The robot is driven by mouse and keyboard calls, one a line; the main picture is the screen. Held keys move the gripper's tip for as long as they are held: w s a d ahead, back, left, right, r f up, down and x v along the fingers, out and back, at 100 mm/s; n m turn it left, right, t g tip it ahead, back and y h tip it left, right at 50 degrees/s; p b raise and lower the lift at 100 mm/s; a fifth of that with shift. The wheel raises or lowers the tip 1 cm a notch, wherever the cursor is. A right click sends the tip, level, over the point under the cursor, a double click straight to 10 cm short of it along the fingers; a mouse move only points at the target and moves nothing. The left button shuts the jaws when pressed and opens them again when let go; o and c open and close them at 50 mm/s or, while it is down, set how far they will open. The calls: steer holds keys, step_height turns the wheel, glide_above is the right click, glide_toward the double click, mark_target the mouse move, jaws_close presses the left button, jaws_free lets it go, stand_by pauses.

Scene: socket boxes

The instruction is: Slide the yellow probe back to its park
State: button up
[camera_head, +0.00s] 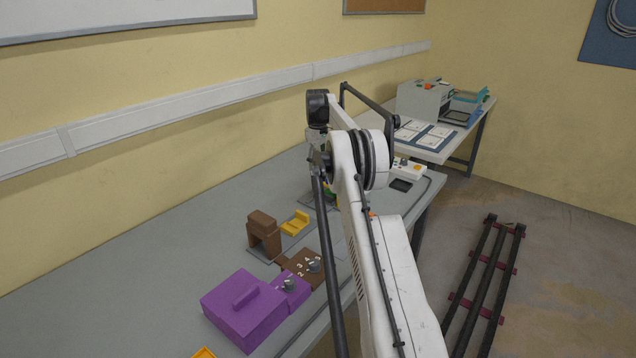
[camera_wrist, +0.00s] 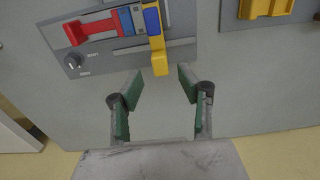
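The yellow probe (camera_wrist: 159,62) shows in the wrist view as an upright yellow bar, with a blue block (camera_wrist: 152,21) on its upper part. The probe lies roughly centred between the fingertips in the picture. I cannot tell how far apart they are in depth. In the head view my arm hides the gripper and most of this unit. Which spot is the park is unclear.
A red handle (camera_wrist: 90,30) and a dark knob (camera_wrist: 73,62) sit left of the probe. A yellow holder (camera_head: 295,223), a brown block (camera_head: 263,232) and a purple box (camera_head: 243,310) stand on the grey bench (camera_head: 170,245). The bench's left part is clear.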

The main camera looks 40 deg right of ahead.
mark_target(318, 181)
step_height(318, 181, down, 8)
steer(key=shift+r, duration=0.1)
stand_by(0.4)
jaws_close()
